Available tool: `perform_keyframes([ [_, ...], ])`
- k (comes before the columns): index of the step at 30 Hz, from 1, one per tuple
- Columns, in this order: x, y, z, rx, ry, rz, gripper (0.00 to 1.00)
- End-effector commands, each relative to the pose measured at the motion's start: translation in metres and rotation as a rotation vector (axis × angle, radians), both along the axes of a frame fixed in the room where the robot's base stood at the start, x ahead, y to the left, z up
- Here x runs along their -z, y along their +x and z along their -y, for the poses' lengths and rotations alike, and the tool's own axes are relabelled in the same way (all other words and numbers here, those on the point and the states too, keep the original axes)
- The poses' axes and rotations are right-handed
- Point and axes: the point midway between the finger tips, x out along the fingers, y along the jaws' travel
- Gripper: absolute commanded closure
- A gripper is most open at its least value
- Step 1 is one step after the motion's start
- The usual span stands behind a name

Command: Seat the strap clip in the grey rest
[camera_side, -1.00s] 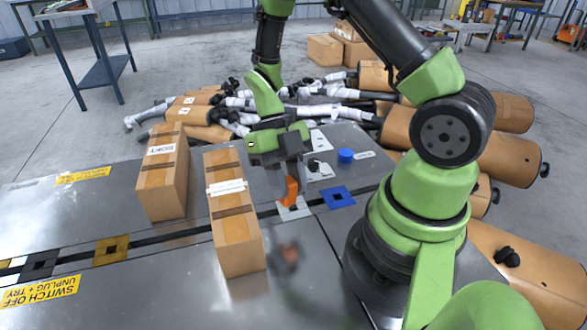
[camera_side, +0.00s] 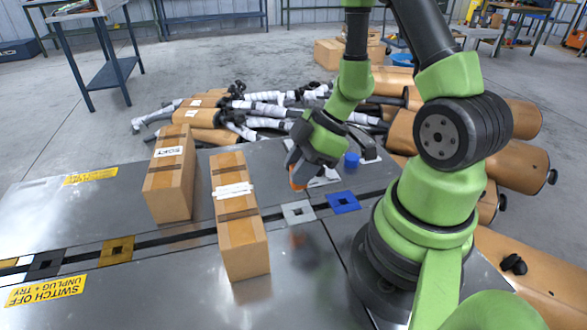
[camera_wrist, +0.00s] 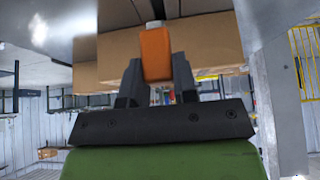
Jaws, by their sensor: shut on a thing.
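The strap clip is an orange block with a pale tip. In the side view the clip (camera_side: 297,177) is at the end of my gripper (camera_side: 296,163), tilted and in the air above the table. In the wrist view my gripper (camera_wrist: 157,75) is shut on the clip (camera_wrist: 154,52), which sticks out between the two dark fingers. The grey rest (camera_side: 309,213) is a light grey square with a dark centre opening, set along the dark slot in the table. It lies below the clip and apart from it. The fingers are partly hidden in the side view.
A blue square (camera_side: 343,202) lies right of the grey rest, and a brown-gold square (camera_side: 117,240) lies far left. A taped carton (camera_side: 245,250) stands close left of the rest, with a second carton (camera_side: 168,185) beyond. A blue cap (camera_side: 352,160) sits behind.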

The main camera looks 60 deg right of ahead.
Motion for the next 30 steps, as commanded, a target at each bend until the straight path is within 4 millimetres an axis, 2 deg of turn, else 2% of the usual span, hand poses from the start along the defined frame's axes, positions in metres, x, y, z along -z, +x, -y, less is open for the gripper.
perform_keyframes([
  [14,0.005,0.000,0.000,0.002,0.003,0.000,1.00],
  [30,0.050,0.000,0.000,0.002,0.003,0.000,1.00],
])
